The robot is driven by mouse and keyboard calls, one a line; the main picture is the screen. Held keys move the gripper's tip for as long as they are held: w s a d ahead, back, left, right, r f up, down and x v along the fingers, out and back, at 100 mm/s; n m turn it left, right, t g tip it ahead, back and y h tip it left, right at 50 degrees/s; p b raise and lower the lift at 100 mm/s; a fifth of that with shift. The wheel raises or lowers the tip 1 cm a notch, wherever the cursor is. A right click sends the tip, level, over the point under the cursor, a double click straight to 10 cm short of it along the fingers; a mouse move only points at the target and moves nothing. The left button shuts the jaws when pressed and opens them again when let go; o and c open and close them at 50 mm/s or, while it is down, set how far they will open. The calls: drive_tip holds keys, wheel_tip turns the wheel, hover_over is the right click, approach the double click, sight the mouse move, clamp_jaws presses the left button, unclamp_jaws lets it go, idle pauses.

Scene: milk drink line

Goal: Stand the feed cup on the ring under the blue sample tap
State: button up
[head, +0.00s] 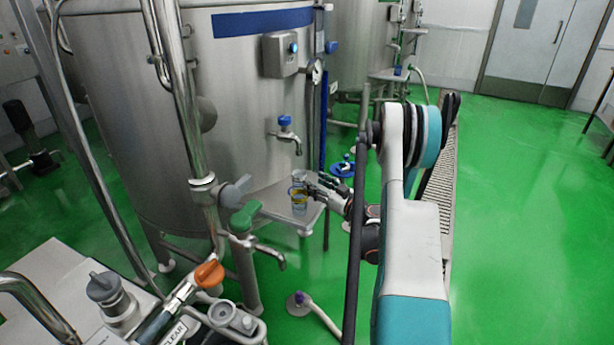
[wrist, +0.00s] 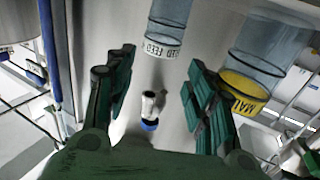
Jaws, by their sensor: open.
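The feed cup (wrist: 168,22) is clear with a white band lettered FEED. In the wrist view it is at the top centre, beyond my fingertips and not held. My gripper (wrist: 160,62) is open, its green fingers spread with nothing between them. In the head view my gripper (head: 314,188) is beside the steel shelf at the tank. The blue sample tap (head: 285,132) sticks out of the tank above that shelf. A metal tap with a blue end (wrist: 150,110) shows in the wrist view. I cannot make out the ring, nor the feed cup separately in the head view.
A second clear cup (wrist: 247,88) with a yellow band is right of the feed cup in the wrist view.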

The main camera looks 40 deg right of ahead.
drive_tip(key=shift+s+f+b, duration=0.1)
drive_tip(key=shift+s+b, duration=0.3)
drive_tip(key=shift+s, duration=0.95)
